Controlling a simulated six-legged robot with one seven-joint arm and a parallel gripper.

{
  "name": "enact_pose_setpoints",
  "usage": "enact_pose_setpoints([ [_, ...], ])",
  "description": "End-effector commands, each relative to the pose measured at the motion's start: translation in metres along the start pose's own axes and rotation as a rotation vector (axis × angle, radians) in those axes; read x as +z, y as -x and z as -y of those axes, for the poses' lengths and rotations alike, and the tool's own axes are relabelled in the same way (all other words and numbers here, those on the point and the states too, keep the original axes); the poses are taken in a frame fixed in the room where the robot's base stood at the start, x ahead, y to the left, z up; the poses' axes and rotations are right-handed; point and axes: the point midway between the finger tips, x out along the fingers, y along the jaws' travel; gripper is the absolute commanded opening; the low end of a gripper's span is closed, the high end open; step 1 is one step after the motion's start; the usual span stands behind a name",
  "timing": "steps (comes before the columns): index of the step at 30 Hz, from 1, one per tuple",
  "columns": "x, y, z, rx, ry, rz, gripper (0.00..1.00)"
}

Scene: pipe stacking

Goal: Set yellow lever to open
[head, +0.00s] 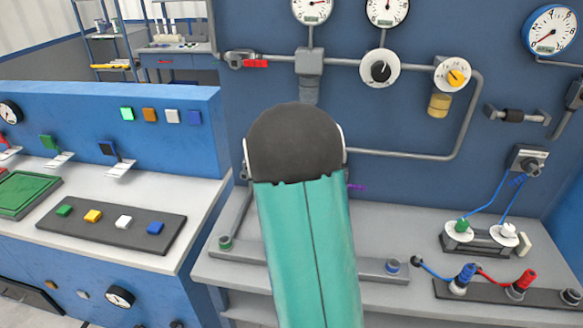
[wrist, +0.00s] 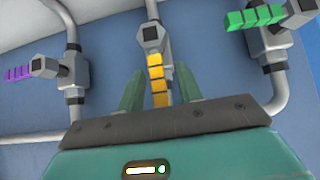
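The yellow lever (wrist: 158,80) is in the middle of the wrist view. It extends from a dark valve hub (wrist: 150,38) down the picture, roughly in line with the vertical pipe behind it. My gripper (wrist: 162,74) is open, with one green finger on each side of the lever and a gap to it on both sides. Whether the lever reaches deep between the fingers is hard to tell. In the head view my teal and black arm (head: 305,215) hides the yellow lever and the gripper fingers.
In the wrist view, a purple lever (wrist: 18,73) is at the left and a green lever (wrist: 254,18) at the upper right, both pointing left across their pipes. In the head view, a grey counter (head: 400,225) with plugs and cables lies below the blue wall.

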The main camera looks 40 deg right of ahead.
Motion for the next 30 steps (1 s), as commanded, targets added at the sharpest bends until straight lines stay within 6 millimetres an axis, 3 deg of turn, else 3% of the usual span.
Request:
enact_pose_setpoints([
  [7, -0.001, 0.022, 0.000, -0.001, -0.001, -0.002, 0.35],
  [21, -0.001, 0.114, 0.000, -0.003, 0.000, -0.003, 0.35],
  [30, 0.000, 0.138, 0.000, 0.000, 0.000, 0.000, 0.35],
])
